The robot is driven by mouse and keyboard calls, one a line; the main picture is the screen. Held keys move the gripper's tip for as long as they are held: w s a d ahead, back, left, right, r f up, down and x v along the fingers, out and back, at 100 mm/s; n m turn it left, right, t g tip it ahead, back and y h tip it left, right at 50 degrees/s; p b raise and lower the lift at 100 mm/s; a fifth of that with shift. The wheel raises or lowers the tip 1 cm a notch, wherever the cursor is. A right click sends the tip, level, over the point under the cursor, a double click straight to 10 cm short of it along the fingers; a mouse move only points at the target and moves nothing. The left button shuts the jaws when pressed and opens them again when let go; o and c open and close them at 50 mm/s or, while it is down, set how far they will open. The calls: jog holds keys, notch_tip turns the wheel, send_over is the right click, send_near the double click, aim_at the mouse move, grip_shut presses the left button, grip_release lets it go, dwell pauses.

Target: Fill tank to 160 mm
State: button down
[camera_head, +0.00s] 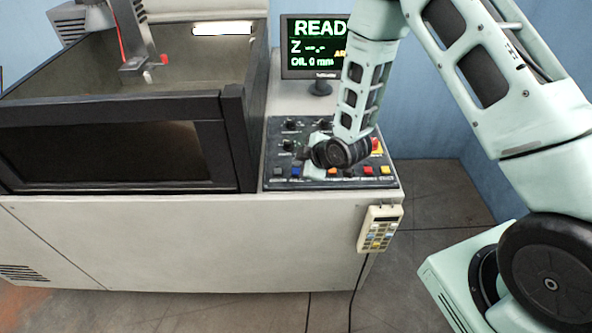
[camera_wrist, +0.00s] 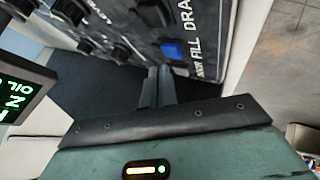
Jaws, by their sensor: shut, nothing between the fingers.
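The tank (camera_head: 222,135) is the dark-framed, open-topped box at the left, with a dark front window. The control panel (camera_head: 268,150) has a row of coloured buttons. A blue button (camera_head: 295,171) sits near its left end. In the wrist view the blue button (camera_wrist: 172,50) is beside the label "FILL". My gripper (camera_wrist: 159,70) is shut and empty, its tips close to the blue button; contact cannot be told. My wrist hides it in the head view.
A dark button (camera_wrist: 150,16) is near the label "DRAIN". Red (camera_head: 368,171) and yellow (camera_head: 385,170) buttons are at the panel's right end. Several black knobs (camera_head: 290,124) stand above the row. A corded pendant (camera_head: 380,228) hangs on the cabinet front.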

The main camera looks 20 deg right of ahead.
dwell(0.4)
jog(key=shift+f+b, duration=0.5)
jog(key=shift+b, duration=0.1)
jog(key=shift+f+b, duration=0.4)
jog(key=shift+b, duration=0.05)
dwell(0.5)
jog(key=shift+r, duration=0.15)
jog(key=shift+r+p, duration=0.45)
jog(key=shift+r, duration=0.3)
jog(key=shift+r+p, duration=1.5)
jog(key=shift+r, duration=1.05)
